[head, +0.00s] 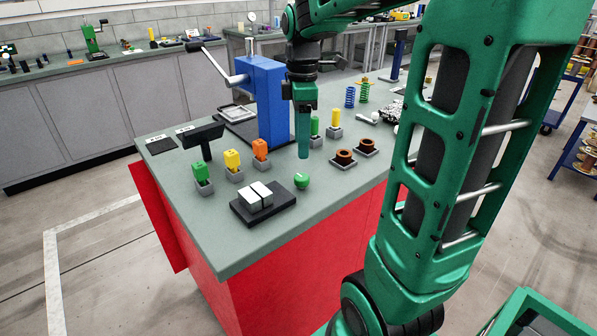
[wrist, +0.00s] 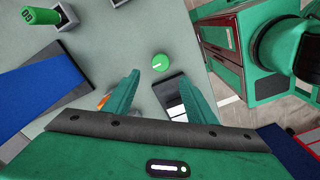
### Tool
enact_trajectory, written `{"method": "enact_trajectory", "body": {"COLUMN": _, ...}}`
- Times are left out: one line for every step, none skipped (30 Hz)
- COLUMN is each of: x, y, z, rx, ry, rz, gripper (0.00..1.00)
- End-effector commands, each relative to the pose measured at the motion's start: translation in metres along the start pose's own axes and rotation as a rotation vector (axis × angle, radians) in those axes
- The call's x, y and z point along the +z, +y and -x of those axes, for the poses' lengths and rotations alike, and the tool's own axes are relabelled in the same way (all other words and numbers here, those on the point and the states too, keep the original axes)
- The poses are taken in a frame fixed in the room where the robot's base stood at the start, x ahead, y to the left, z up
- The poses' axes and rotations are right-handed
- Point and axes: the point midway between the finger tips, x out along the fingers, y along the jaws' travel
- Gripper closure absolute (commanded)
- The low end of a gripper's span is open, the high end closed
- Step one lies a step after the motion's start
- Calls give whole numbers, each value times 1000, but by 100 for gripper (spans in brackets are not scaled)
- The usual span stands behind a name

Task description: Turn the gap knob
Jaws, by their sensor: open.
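The green knob (head: 302,181) is on the grey-green bench top, just right of a black base (head: 243,216) with two white blocks (head: 258,196) on it. In the wrist view the knob (wrist: 160,62) is round with a short white mark on its top. My gripper (head: 304,156) points down above the bench, just behind the knob in the head view. In the wrist view my gripper (wrist: 158,76) is open and empty, its fingers apart with the knob just beyond the tips and near the middle between them. The white blocks are partly hidden by the right finger there.
Brown rings (head: 344,157) lie to the right. The bench's front corner is clear.

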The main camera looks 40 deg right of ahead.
Motion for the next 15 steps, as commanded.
{"method": "enact_trajectory", "body": {"x": 0, "y": 0, "z": -7, "rx": -3, "ry": -1, "rz": -2, "gripper": 49}}
{"method": "enact_trajectory", "body": {"x": 1, "y": -1, "z": -12, "rx": -4, "ry": -1, "rz": -2, "gripper": 49}}
{"method": "enact_trajectory", "body": {"x": 1, "y": -1, "z": -19, "rx": -3, "ry": -1, "rz": -3, "gripper": 49}}
{"method": "enact_trajectory", "body": {"x": 1, "y": -1, "z": -24, "rx": -4, "ry": -1, "rz": -3, "gripper": 49}}
{"method": "enact_trajectory", "body": {"x": 1, "y": -1, "z": -29, "rx": -3, "ry": -1, "rz": -4, "gripper": 49}}
{"method": "enact_trajectory", "body": {"x": 1, "y": -1, "z": -37, "rx": -4, "ry": -1, "rz": -4, "gripper": 49}}
{"method": "enact_trajectory", "body": {"x": 1, "y": -1, "z": -43, "rx": -4, "ry": -1, "rz": -4, "gripper": 49}}
{"method": "enact_trajectory", "body": {"x": 2, "y": -1, "z": -48, "rx": -4, "ry": -1, "rz": -5, "gripper": 49}}
{"method": "enact_trajectory", "body": {"x": 2, "y": -1, "z": -55, "rx": -4, "ry": -1, "rz": -5, "gripper": 49}}
{"method": "enact_trajectory", "body": {"x": 2, "y": -1, "z": -60, "rx": -4, "ry": -1, "rz": -5, "gripper": 49}}
{"method": "enact_trajectory", "body": {"x": 2, "y": -1, "z": -64, "rx": -3, "ry": -1, "rz": -6, "gripper": 49}}
{"method": "enact_trajectory", "body": {"x": 2, "y": -1, "z": -70, "rx": -3, "ry": -1, "rz": -6, "gripper": 49}}
{"method": "enact_trajectory", "body": {"x": 2, "y": -1, "z": -75, "rx": -4, "ry": -1, "rz": -6, "gripper": 49}}
{"method": "enact_trajectory", "body": {"x": 2, "y": -1, "z": -79, "rx": -3, "ry": -1, "rz": -6, "gripper": 49}}
{"method": "enact_trajectory", "body": {"x": 2, "y": -1, "z": -83, "rx": -2, "ry": -1, "rz": -6, "gripper": 49}}
